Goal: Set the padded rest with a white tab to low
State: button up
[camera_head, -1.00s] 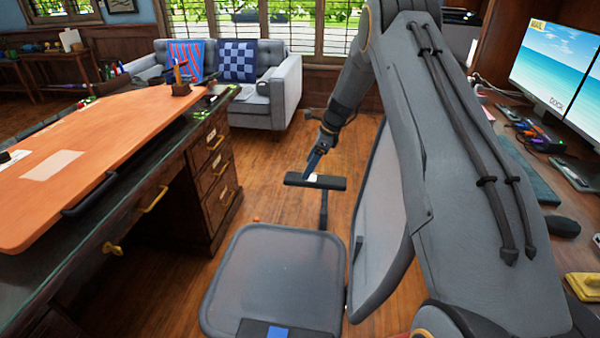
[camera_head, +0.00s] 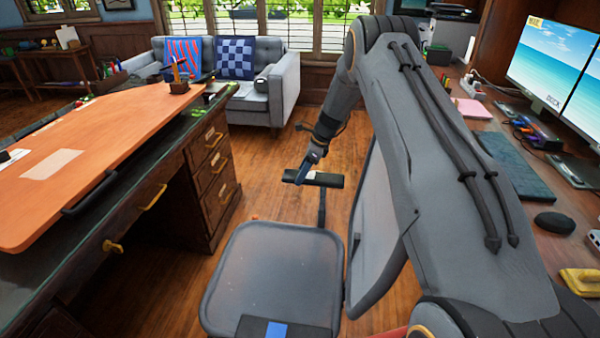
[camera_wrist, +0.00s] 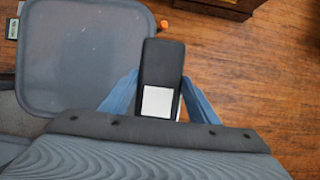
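The padded rest (camera_head: 328,181) is a dark armrest on a thin post beside the grey chair seat, low in the middle of the head view. In the wrist view the rest (camera_wrist: 163,62) is a dark upright bar with its white tab (camera_wrist: 159,103) at the near end. My gripper (camera_head: 301,176) reaches down at the rest's left end in the head view. In the wrist view the gripper's (camera_wrist: 160,76) blue fingers stand apart on either side of the rest; whether they touch it is unclear. The tab is mostly hidden in the head view.
The chair seat (camera_head: 270,265) and backrest (camera_head: 375,240) are close by. A second armrest with a blue tab (camera_head: 276,332) is at the bottom. A wooden desk (camera_head: 200,190) stands left, a computer desk (camera_head: 485,140) right. Open floor (camera_head: 265,170) lies behind the rest.

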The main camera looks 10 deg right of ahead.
aim_at(311, 174)
jog(key=shift+w+d+r, duration=0.1)
jog(key=shift+w, duration=0.05)
jog(key=c, duration=0.3)
notch_tip(311, 174, down, 6)
jog(key=b, duration=0.4)
jog(key=shift+w+d, duration=0.1)
jog(key=shift+w, duration=0.05)
jog(key=o, duration=1.5)
jog(key=shift+d+f, duration=0.1)
jog(key=shift+f, duration=0.1)
jog(key=shift+a, duration=0.2)
jog(key=b+v, duration=0.1)
jog(key=v, duration=0.6)
jog(key=shift+s+d+r, duration=0.2)
jog(key=shift+r, duration=0.15)
